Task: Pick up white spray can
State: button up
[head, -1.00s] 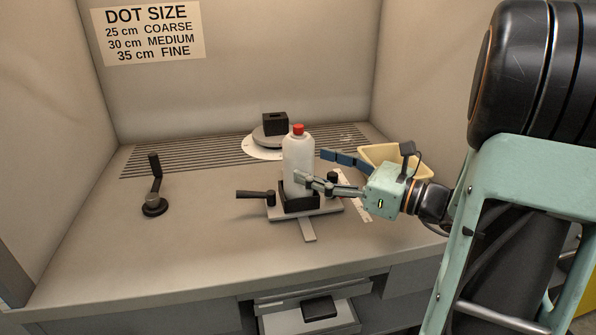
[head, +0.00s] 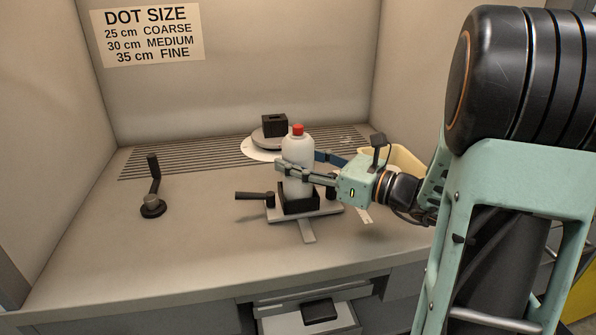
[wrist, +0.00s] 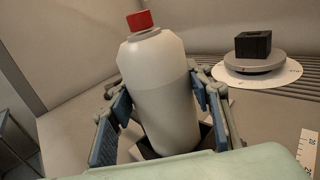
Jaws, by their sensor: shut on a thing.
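The white spray can (head: 297,157) has a red top and stands upright in a black holder (head: 300,203) on a small light plate. My gripper (head: 296,169) reaches in from the right, with its fingers around the middle of the can. In the wrist view the can (wrist: 162,90) sits between the two blue-padded fingers, and my gripper (wrist: 160,108) is shut on it. The can's base is inside the holder (wrist: 143,150), so its lowest part is hidden.
A black block (head: 274,124) sits on a round grey turntable behind the can. A black crank handle (head: 153,187) stands at the left, and a dark lever (head: 252,195) sticks out left of the holder. A cream tray (head: 403,160) is partly hidden behind my arm.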

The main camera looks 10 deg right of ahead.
aim_at(297, 144)
jog(key=c, duration=0.4)
jog(key=shift+r, duration=0.1)
jog(key=shift+r+p, duration=0.65)
jog(key=shift+r, duration=0.05)
notch_tip(297, 144, up, 2)
jog(key=shift+p, duration=0.85)
jog(key=s+d+r+p, duration=0.2)
jog(key=s+r+p, duration=0.7)
jog(key=s, duration=0.4)
jog(key=shift+s+d+r, duration=0.25)
jog(key=shift+s+d, duration=0.05)
jog(key=shift+s, duration=0.1)
